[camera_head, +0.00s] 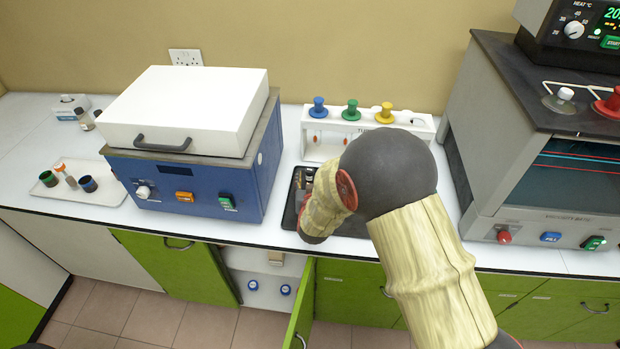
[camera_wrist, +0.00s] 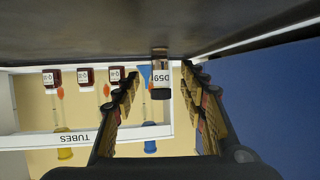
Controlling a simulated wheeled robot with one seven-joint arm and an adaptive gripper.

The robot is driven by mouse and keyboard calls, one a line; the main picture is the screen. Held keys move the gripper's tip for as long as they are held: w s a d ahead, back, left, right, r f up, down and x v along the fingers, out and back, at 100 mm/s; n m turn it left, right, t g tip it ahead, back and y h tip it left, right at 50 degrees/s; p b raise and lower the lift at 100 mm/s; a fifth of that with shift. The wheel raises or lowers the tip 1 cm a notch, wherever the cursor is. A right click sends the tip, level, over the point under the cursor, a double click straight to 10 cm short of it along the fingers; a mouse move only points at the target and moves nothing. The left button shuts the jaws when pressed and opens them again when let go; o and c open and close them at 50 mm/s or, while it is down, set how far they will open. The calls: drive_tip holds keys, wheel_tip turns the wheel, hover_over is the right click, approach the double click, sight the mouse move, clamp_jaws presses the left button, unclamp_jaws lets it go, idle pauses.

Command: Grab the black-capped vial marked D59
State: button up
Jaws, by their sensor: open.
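In the wrist view, which is upside down, the vial marked D59 (camera_wrist: 160,76) stands upright on the dark tray, its white label facing me and its dark cap pointing down in the picture. My gripper (camera_wrist: 161,72) is open, one finger on each side of the vial as seen in this view. Gaps show between the vial and both fingers; how far ahead of the fingertips it stands is hard to tell. In the head view my arm hides the gripper and most of the tray; I cannot single out the vial there.
Several dark red labelled vials (camera_wrist: 87,77) show beyond, near the white TUBES rack (camera_wrist: 25,140). In the head view, the black tray (camera_head: 290,213) lies between a blue heating box (camera_head: 205,190) and a large grey bath unit (camera_head: 515,130). A green cabinet door (camera_head: 301,315) stands open below.

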sight(310, 178)
drive_tip(key=shift+x, duration=1.55)
drive_tip(key=shift+c, duration=1.1)
drive_tip(key=shift+s, duration=0.1)
drive_tip(key=c, duration=0.8)
clamp_jaws()
